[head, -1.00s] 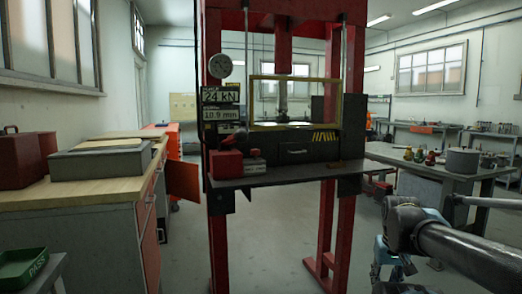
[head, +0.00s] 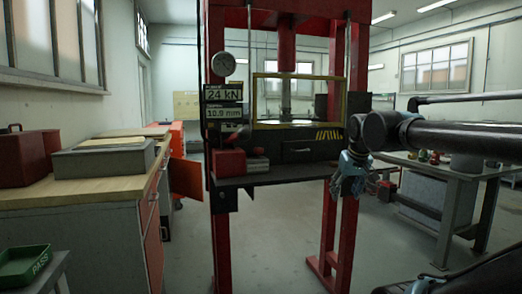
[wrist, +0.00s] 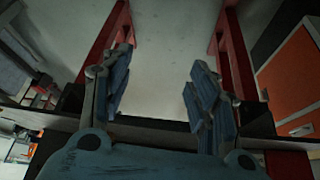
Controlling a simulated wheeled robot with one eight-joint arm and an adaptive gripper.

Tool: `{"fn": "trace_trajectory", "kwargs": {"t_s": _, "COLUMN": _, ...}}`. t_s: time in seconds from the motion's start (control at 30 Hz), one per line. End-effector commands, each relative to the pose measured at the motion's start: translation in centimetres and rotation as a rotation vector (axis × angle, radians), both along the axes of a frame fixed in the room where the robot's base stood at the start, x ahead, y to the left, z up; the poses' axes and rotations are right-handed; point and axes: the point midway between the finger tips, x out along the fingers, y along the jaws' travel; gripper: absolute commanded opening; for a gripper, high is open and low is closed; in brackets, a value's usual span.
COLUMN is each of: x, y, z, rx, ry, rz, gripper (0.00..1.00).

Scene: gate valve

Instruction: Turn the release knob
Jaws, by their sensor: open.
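The red press (head: 335,130) stands in the middle of the head view, with a dial gauge (head: 223,64) and a panel (head: 222,104) reading 24 kN and 10.9 mm on its left post. I cannot make out the release knob for certain; small dark and red parts below the panel are too small to tell. My gripper (head: 350,178) hangs in front of the right end of the press table (head: 285,174). In the wrist view my gripper (wrist: 160,75) is open and empty, its blue-grey fingers wide apart, with floor and red frame legs beyond them.
A yellow-framed guard (head: 297,124) covers the press opening. A red box (head: 229,163) sits at the table's left end. A wooden-topped workbench (head: 75,190) stands on the left, a grey bench (head: 445,172) on the right. The floor before the press is clear.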

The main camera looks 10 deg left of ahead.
Motion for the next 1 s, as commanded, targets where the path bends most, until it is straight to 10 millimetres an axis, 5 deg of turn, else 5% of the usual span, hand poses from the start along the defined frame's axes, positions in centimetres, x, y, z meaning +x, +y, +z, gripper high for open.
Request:
{"fn": "trace_trajectory", "kwargs": {"t_s": 0.2, "x": 4.4, "y": 9.8, "z": 9.8, "rx": 0.055, "ry": -0.116, "rz": 0.161, "gripper": 0.55}}
{"fn": "trace_trajectory", "kwargs": {"t_s": 0.5, "x": 5.9, "y": 21.9, "z": 20.0, "rx": 0.142, "ry": -0.233, "rz": 0.329, "gripper": 0.55}}
{"fn": "trace_trajectory", "kwargs": {"t_s": 0.73, "x": 5.8, "y": 25.4, "z": 22.6, "rx": 0.171, "ry": -0.265, "rz": 0.374, "gripper": 0.55}}
{"fn": "trace_trajectory", "kwargs": {"t_s": 1.0, "x": 7.4, "y": 26.8, "z": 20.7, "rx": 0.172, "ry": -0.267, "rz": 0.376, "gripper": 0.55}}
